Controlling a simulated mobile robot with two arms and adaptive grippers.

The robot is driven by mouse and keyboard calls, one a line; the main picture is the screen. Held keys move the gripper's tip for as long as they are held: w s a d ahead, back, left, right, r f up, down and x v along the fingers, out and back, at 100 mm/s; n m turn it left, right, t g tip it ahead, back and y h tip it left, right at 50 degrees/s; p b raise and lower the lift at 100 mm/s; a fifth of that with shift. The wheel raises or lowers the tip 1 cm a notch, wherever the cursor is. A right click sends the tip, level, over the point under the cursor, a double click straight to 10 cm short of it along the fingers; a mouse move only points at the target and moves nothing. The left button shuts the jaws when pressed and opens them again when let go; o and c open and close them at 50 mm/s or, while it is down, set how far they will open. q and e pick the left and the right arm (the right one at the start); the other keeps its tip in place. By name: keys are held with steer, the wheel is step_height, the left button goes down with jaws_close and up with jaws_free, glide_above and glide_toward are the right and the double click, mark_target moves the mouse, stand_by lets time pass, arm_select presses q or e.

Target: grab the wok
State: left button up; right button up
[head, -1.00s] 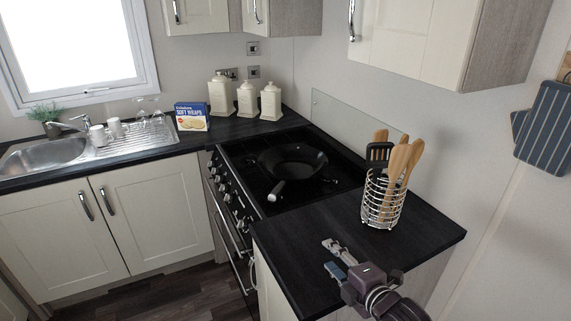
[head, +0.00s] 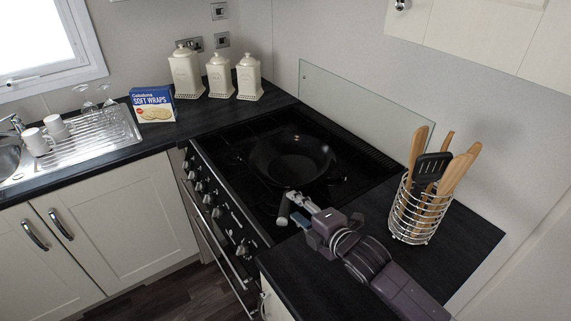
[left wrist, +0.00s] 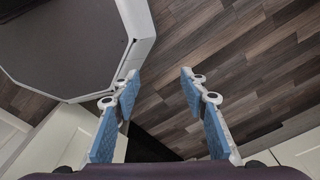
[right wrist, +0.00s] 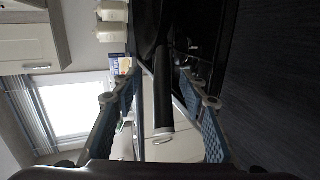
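The black wok (head: 291,158) sits on the black stove top, its handle (head: 284,208) pointing toward the stove's front edge. My right gripper (head: 293,208) is at the handle in the head view. In the right wrist view the wok's handle (right wrist: 163,90), dark with a light end, lies between the two open blue-padded fingers of the right gripper (right wrist: 157,88); I see no finger closed on it. My left gripper (left wrist: 158,85) is open and empty above the wooden floor, and shows only in the left wrist view.
A wire holder (head: 420,210) with wooden utensils and a black spatula stands on the counter right of my right arm. A glass splashback (head: 365,105) rises behind the stove. Cream canisters (head: 219,76) and a soft wraps box (head: 153,105) stand at the back left.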

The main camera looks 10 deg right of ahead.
mark_target(286, 201)
steer(key=shift+w+a+f, duration=0.15)
steer(key=shift+w+a, duration=0.1)
steer(key=shift+w, duration=0.4)
steer(key=shift+w+a+f+p, duration=0.1)
steer(key=shift+w+p, duration=0.2)
steer(key=shift+p, duration=0.05)
steer(key=x, duration=0.2)
steer(key=p+x, duration=0.1)
steer(key=x, duration=0.1)
steer(key=shift+f, duration=0.25)
steer(key=shift+w+f, duration=0.15)
steer(key=shift+c, duration=1.1)
jaws_close()
arm_select(q)
steer(key=shift+s+d+r, duration=0.25)
steer(key=shift+s+r, duration=0.7)
